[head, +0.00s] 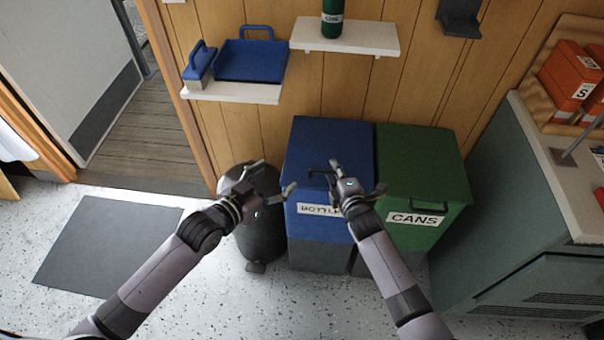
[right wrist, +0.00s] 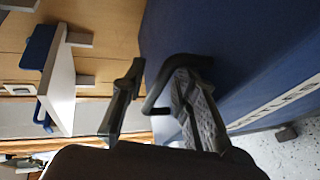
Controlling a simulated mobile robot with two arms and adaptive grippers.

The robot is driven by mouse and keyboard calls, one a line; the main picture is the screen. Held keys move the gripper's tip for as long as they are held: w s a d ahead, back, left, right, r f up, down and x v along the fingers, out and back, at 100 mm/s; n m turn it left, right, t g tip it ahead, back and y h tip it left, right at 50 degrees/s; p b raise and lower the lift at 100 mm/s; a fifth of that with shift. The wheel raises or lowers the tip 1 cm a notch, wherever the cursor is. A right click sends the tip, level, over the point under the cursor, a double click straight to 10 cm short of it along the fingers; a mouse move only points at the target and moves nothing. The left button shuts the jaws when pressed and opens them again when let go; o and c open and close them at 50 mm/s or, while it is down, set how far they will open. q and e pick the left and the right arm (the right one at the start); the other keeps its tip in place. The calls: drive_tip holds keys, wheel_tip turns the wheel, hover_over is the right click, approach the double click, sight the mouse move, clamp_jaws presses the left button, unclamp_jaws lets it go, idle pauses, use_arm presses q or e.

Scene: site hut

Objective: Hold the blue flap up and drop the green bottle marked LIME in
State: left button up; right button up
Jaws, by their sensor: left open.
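The green bottle (head: 331,28) stands upright on the white wall shelf; its top is cut off and its white label is too small to read surely. The blue flap (head: 330,140) is the lid of the blue bin (head: 318,255), labelled BOTTLES, and lies closed. Its black handle (head: 320,171) also shows in the right wrist view (right wrist: 153,98), between the fingers. My right gripper (head: 357,176) is open at the handle; I cannot tell whether it touches. My left gripper (head: 272,178) is open and empty, left of the flap, above the dark round bin.
The dark round bin (head: 256,235) stands left of the blue bin. A green CANS bin (head: 425,165) adjoins it on the right. The bottle's shelf (head: 360,40) and a lower shelf (head: 235,92) with a blue dustpan (head: 252,62) jut from the wall. A counter (head: 545,175) stands at right.

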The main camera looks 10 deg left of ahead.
drive_tip(key=shift+d+f, duration=0.2)
drive_tip(key=shift+d, duration=0.05)
drive_tip(key=shift+s+d+r+p, duration=0.15)
drive_tip(key=shift+s+r+p, duration=0.1)
drive_tip(key=shift+s+p, duration=0.45)
drive_tip(key=p+v, duration=0.6)
drive_tip(key=v, duration=0.2)
drive_tip(key=shift+s+r, duration=0.2)
drive_tip(key=shift+s, duration=0.05)
